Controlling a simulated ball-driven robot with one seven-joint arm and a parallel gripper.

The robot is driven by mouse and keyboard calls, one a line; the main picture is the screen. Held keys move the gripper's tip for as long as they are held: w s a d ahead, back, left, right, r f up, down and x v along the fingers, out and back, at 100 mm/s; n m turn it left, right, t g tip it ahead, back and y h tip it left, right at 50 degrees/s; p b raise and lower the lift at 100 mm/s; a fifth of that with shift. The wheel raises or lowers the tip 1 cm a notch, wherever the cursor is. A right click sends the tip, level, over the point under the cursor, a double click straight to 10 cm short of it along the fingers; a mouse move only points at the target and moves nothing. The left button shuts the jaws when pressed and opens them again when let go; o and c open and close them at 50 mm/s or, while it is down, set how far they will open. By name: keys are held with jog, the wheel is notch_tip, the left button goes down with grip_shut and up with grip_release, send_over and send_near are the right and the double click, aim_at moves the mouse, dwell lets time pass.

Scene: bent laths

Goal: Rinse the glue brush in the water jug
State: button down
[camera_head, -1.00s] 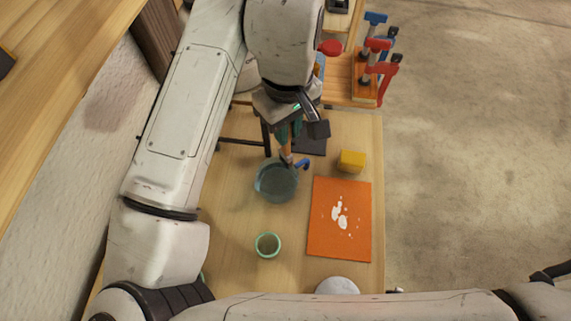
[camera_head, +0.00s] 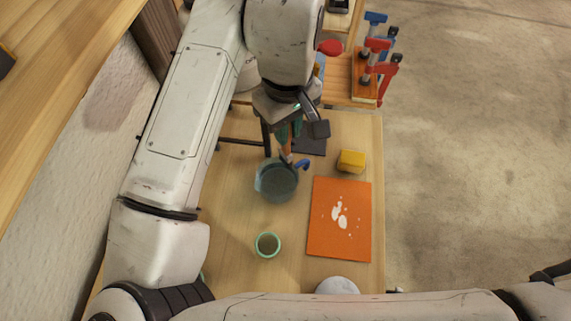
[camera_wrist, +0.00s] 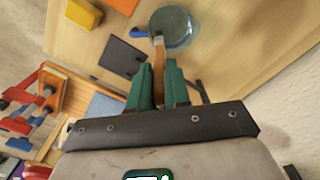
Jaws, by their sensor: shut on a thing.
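The water jug (camera_head: 276,185) is a clear bluish vessel with a blue handle (camera_head: 303,164); it stands on the wooden table. It also shows at the top of the wrist view (camera_wrist: 176,26). My gripper (camera_head: 287,136), with green fingers, is at the jug's far side. In the wrist view my gripper (camera_wrist: 158,84) is shut on the orange-brown handle of the glue brush (camera_wrist: 160,62). The brush's lower end reaches the jug's rim area in the picture; whether the bristles are in the water I cannot tell.
An orange mat (camera_head: 325,237) with white spots lies right of the jug. A yellow block (camera_head: 351,161) and a dark flat piece (camera_head: 312,146) lie behind it. A small green-rimmed cup (camera_head: 267,245) stands in front. Red and blue clamps (camera_head: 374,60) stand at the back right.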

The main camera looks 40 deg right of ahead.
dwell(0.3)
jog(key=shift+r+p, duration=1.55)
jog(key=shift+r, duration=0.45)
